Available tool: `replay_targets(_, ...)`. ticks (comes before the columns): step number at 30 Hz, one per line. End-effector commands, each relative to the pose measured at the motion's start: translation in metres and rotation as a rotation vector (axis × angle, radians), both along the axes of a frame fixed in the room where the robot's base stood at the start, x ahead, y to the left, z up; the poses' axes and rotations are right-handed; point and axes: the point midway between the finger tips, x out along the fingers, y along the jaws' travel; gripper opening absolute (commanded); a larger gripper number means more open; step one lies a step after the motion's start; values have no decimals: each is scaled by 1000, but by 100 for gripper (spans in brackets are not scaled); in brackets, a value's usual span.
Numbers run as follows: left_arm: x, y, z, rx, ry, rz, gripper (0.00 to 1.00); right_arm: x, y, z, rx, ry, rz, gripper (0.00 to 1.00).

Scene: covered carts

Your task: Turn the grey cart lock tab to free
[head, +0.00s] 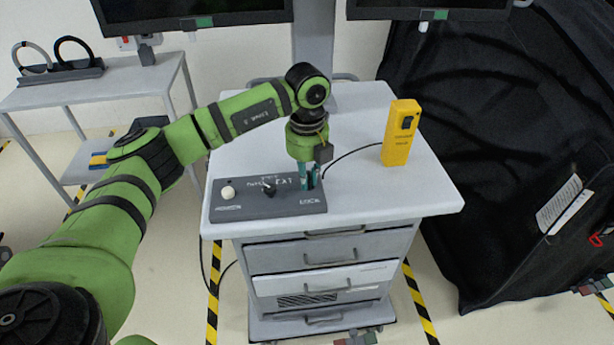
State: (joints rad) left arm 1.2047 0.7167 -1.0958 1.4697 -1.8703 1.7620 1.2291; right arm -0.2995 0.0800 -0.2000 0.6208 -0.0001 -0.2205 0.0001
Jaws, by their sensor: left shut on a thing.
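The dark grey control panel (240,208) lies on the white top of the drawer cart (430,195). It carries a round white knob (228,193) at the left and a black switch with a light lever (268,188) in the middle. My left gripper (309,183) points down at the panel's right end and is shut on a small part there, at the place of the grey lock tab. The fingers hide the tab, so its angle cannot be told. My right gripper is not in view.
A yellow handset (398,135) stands on the cart right of my gripper, with a black cable (350,155) running toward the gripper. Monitors (190,12) hang above. A side table (90,90) stands at left, a black covered cart (520,150) at right.

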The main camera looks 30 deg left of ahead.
Motion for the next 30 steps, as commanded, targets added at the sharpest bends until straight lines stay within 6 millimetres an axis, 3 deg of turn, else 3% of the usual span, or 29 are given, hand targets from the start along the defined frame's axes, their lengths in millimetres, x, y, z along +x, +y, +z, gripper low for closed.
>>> replay_targets(18,1,1,2,0,-6,47,0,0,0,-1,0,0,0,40)
replay_targets(19,1,1,2,0,-6,47,18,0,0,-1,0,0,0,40)
replay_targets(21,1,1,2,0,-6,47,39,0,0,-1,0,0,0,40)
replay_targets(30,0,0,1,0,-2,44,39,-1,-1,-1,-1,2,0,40)
